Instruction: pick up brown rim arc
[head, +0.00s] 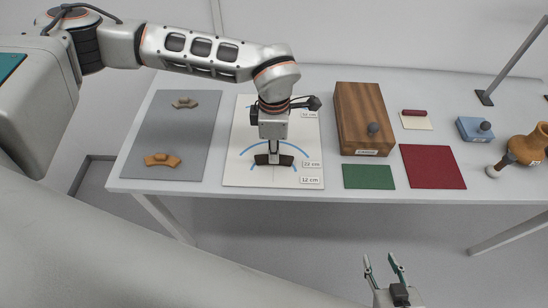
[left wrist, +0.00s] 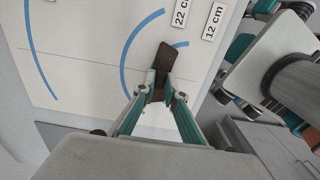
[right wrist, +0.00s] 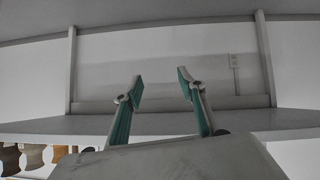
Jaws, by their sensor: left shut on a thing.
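The brown rim arc (head: 286,160) is a dark brown curved sherd at the white chart sheet with blue arcs. In the left wrist view the brown rim arc (left wrist: 166,56) sticks out beyond the fingertips. My left gripper (head: 274,158) points down and is shut on the middle of the sherd; its fingers also show in the left wrist view (left wrist: 159,92). Whether the sherd touches the sheet is hard to tell. My right gripper (head: 385,262) is open and empty in front of the table, and its spread fingers show in the right wrist view (right wrist: 160,88).
The white chart sheet (head: 240,130) bears arcs and size labels. A grey mat (head: 185,130) at the left holds two tan sherds (head: 162,160). To the right are a wooden box (head: 358,110), a green mat (head: 368,177), a red mat (head: 433,167), a blue block (head: 472,128) and an orange-brown pot (head: 528,147).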

